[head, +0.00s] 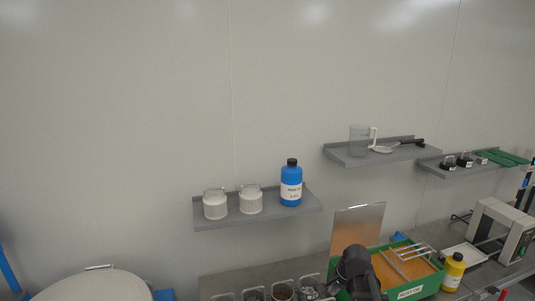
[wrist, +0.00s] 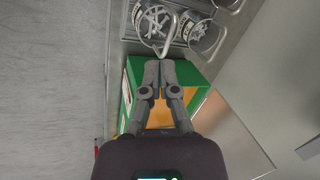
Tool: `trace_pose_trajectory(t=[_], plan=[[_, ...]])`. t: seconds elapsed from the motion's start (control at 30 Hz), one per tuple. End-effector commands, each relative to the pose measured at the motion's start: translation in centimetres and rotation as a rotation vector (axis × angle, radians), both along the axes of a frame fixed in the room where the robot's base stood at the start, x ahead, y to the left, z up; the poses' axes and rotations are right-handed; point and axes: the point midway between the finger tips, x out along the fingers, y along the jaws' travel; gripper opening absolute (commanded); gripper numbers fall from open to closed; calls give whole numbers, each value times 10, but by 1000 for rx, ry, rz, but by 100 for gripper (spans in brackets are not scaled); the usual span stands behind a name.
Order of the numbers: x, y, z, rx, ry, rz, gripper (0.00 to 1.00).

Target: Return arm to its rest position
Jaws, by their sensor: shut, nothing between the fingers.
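My gripper (wrist: 159,68) is shut and empty in the wrist view, its fingertips together. It is over the edge of a green box (wrist: 202,105) with an orange inside, just short of the metal containers. How high it is above the box I cannot tell. In the head view a dark part of my arm (head: 357,268) stands in front of the left side of the green box (head: 425,287) and hides some of it. My fingertips cannot be made out there.
Metal containers of small parts (wrist: 203,35) stand beside the green box; some also show in the head view (head: 283,291). A yellow bottle (head: 453,272) stands right of the box. A shelf (head: 258,218) holds a blue bottle (head: 291,184) and two white jars. An upright panel (head: 355,228) stands behind the box.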

Motion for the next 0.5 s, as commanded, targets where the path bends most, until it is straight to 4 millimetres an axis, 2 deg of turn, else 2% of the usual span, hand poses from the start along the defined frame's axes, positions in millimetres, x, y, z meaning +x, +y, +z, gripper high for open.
trace_pose_trajectory(t=[0.03,0.2,0.5], plan=[[-15,7,-14,-35,11,83,0],[-51,23,-38,-143,50,372,0],[-104,38,-68,-273,125,805,0]])
